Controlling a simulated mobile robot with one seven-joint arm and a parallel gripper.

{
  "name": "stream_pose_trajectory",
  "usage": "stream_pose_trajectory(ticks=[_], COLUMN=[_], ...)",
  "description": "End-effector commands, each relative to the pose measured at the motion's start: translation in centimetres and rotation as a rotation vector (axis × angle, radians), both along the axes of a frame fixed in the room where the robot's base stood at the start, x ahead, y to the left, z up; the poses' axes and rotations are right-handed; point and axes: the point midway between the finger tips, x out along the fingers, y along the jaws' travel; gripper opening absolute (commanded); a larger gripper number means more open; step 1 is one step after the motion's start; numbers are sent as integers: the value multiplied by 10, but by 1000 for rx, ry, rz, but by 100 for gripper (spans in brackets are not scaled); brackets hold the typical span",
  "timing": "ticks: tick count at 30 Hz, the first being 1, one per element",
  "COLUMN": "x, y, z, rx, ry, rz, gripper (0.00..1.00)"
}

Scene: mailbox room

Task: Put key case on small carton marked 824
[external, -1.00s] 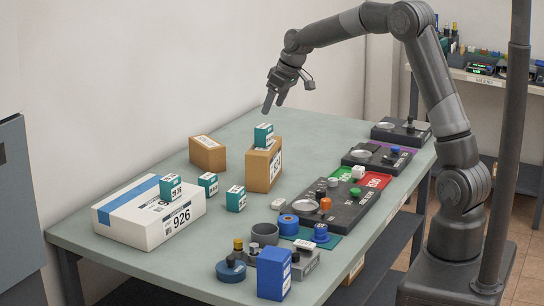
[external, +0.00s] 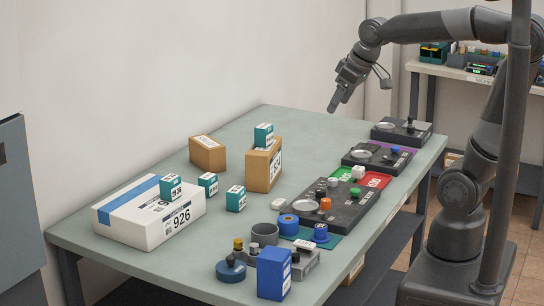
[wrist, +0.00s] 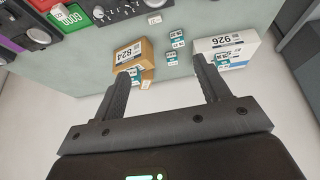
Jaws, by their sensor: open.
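The tall brown carton (external: 257,172) stands upright mid-table; its label reads 824 in the wrist view (wrist: 118,65). A teal-and-white box (external: 264,135) sits on its top. Similar teal boxes stand on the table (external: 208,184), (external: 236,199), and one (external: 171,187) is on the white carton marked 926 (external: 118,222). None is readable as the key case, so I cannot tell which thing it is. My gripper (external: 334,107) is open and empty, high above the table's far part, to the right of and above the brown carton. Its two fingers show spread in the wrist view (wrist: 160,75).
A lower brown carton (external: 208,154) stands by the wall. Dark consoles (external: 345,212) and green and red pads (external: 376,180) line the right edge. A blue box (external: 274,273), a grey cup (external: 264,234) and other small items crowd the front.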

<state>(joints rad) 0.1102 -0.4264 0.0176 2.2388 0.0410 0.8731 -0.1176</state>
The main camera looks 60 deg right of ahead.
Motion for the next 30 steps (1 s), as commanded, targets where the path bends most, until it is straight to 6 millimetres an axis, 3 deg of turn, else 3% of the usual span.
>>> stream_pose_trajectory(ticks=[1,6,12,30], x=[-20,-72,-104,-110], y=[6,19,25,25], z=[-2,-18,-33,-36], rx=[0,10,17,19], ry=[-11,-25,-34,-35], rz=[4,2,0,-1], gripper=[69,69,69,69])
